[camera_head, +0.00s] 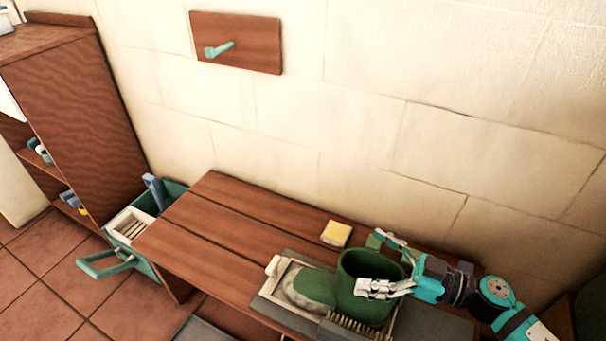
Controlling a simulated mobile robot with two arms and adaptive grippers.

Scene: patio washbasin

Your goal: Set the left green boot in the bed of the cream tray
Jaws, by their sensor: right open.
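A green boot (365,311) stands upright at the cream tray (269,288), its pale-capped toe pointing left. Its foot appears to lie within the tray's rim, though the sole is hidden and I cannot tell whether it rests on the bed. My right gripper (374,265) is open at the boot's shaft. One finger shows in front of the shaft and the other at its far side near the top rim. I cannot tell whether the fingers touch it. My left gripper is out of view.
A brush (349,326) with upright bristles is in front of the boot. A yellow sponge (336,233) lies behind the tray on the wooden bench (213,237). The bench's left part is clear. A teal crate (149,268) stands beyond its left end, near a wooden cabinet (77,108).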

